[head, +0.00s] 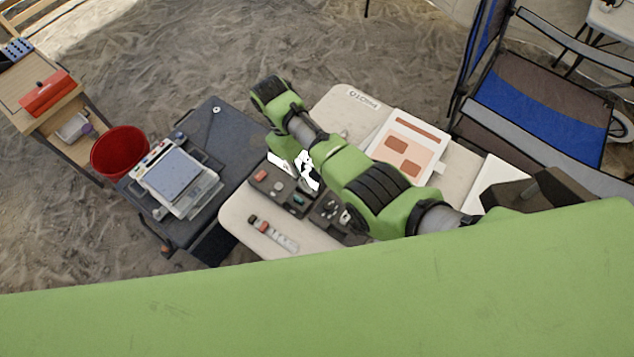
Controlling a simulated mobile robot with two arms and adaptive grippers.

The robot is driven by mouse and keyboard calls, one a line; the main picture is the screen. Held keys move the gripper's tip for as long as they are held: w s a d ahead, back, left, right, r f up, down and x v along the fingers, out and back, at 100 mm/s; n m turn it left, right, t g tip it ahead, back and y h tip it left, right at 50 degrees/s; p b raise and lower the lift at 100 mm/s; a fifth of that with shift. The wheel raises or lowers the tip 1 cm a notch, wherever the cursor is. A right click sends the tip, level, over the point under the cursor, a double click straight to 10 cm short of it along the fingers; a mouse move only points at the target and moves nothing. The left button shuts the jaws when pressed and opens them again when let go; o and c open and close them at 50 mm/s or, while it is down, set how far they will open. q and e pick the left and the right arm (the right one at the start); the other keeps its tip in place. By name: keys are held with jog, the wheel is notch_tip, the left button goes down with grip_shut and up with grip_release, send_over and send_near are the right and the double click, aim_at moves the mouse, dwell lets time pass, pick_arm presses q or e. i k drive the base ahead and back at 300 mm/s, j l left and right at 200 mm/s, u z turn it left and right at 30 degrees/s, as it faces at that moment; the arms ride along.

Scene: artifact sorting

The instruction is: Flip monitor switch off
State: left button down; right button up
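A device with a pale blue-grey screen, which looks like the monitor (176,180), sits on a dark grey case at the left. Small coloured parts line its upper edge, but I cannot make out which is the switch or how it is set. My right arm reaches in from the right across the white table. My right gripper (298,170), with white finger parts, is over the dark tray (262,187) on that table, right of the monitor and apart from it. Its fingertips are too small and overlapped to judge. My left gripper is not in view.
The dark case (225,125) has bare top beyond the monitor. A red bucket (119,152) stands to its left, near a wooden table with a red box (47,92). The white table (240,225) holds small items and a printed sheet (408,142). A folding chair (545,100) stands right.

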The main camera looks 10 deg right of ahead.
aim_at(262, 174)
jog(key=k+j, duration=0.3)
jog(key=j, duration=0.15)
jog(key=k+j, duration=0.3)
jog(key=j, duration=0.15)
